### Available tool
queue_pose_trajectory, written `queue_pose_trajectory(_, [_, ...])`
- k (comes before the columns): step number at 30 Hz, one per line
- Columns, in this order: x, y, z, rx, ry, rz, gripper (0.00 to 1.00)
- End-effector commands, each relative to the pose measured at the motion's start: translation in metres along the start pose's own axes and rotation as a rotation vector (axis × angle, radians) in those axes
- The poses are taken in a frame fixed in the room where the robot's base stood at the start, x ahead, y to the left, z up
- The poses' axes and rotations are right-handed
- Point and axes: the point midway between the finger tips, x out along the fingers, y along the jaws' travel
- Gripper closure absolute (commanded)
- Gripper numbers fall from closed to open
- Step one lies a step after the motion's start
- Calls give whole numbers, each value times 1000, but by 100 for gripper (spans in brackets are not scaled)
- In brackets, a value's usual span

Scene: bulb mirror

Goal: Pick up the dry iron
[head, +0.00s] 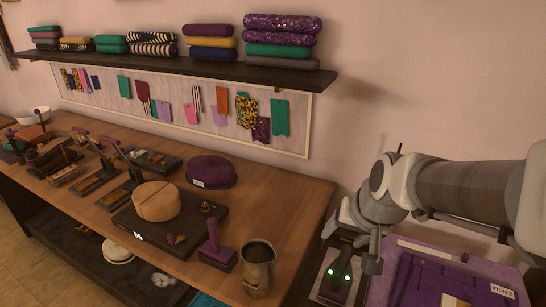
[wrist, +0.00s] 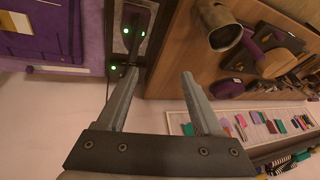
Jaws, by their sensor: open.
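A dark, narrow thing with purple on it and small green lights, which looks like the dry iron (head: 336,275), sits on a dark stand at the lower middle right of the head view. It also shows at the top of the wrist view (wrist: 138,22), partly cut by the frame edge; its exact shape is hard to tell. My gripper (wrist: 160,73) is open with nothing between its fingers. In the head view my gripper (head: 358,248) is just above and behind the dark thing, partly hiding it. In the wrist view the left fingertip overlaps its near end.
A wooden bench (head: 285,200) stands left, with a metal jug (head: 257,268) near the dark thing, a purple-handled tool (head: 214,243) and a round tan block (head: 156,201). A purple case (head: 440,275) lies right. A shelf (head: 200,66) with folded cloth hangs on the wall.

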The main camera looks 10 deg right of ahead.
Motion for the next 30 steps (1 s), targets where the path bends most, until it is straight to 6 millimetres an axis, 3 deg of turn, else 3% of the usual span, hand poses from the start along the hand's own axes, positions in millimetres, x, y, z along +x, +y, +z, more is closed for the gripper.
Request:
queue_pose_trajectory(3, [32, 23, -10, 103, -3, 40, 32])
queue_pose_trajectory(9, [57, 47, -19, 194, 13, 84, 32])
queue_pose_trajectory(14, [72, 53, -20, 209, 16, 93, 32])
queue_pose_trajectory(30, [170, 62, -20, 209, 17, 93, 32])
